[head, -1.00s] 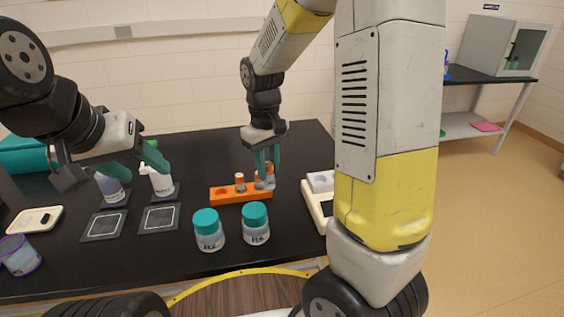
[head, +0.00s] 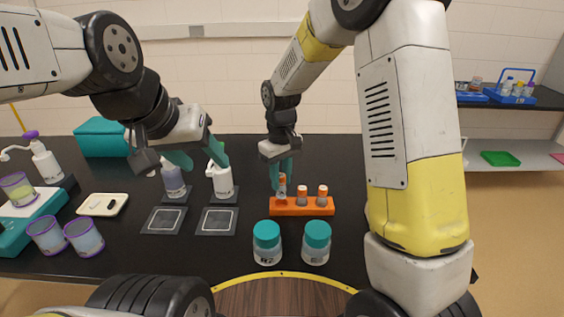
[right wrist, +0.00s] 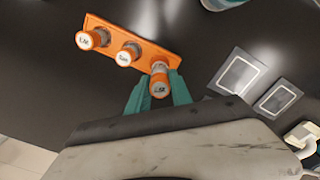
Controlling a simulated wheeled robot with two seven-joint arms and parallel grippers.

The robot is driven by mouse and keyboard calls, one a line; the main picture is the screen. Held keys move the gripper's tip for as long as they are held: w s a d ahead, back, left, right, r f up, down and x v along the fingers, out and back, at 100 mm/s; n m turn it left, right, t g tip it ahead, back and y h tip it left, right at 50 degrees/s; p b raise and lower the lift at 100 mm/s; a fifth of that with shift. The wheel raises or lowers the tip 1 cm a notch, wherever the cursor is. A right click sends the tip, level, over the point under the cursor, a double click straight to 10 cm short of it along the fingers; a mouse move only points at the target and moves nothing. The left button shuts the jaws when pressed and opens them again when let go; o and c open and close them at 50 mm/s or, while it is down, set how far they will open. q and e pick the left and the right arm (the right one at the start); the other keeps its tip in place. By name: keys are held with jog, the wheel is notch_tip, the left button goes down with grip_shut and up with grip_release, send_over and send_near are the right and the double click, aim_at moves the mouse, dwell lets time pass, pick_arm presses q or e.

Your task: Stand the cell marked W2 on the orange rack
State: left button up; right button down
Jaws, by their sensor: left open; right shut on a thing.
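The orange rack (head: 303,211) stands on the black table in the head view; it also shows in the right wrist view (right wrist: 108,48). My right gripper (head: 282,172) is shut on an orange-capped cell (right wrist: 159,86) at the rack's left end in the head view. The held cell is upright, its cap above the other caps; I cannot tell whether its base touches the rack. Its cap label is too small to read surely. Two more orange-capped cells (head: 302,194) (head: 322,194) stand in the rack. My left gripper (head: 199,156) is open and empty, above the bottles.
Two teal-capped jars (head: 267,243) (head: 316,243) stand in front of the rack. Two dark square pads (head: 164,220) (head: 217,221) lie to its left. Two bottles (head: 174,179) (head: 222,183) stand behind the pads. Purple-rimmed cups (head: 84,238) are at far left.

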aim_at(281, 190)
jog(key=shift+f, duration=0.6)
jog(key=shift+d+f, duration=0.1)
jog(key=shift+f, duration=0.05)
jog(key=shift+f, duration=0.65)
jog(key=shift+f, duration=0.15)
jog(key=shift+f, duration=0.6)
jog(key=shift+c, duration=2.2)
grip_release()
jog(key=shift+r, duration=0.1)
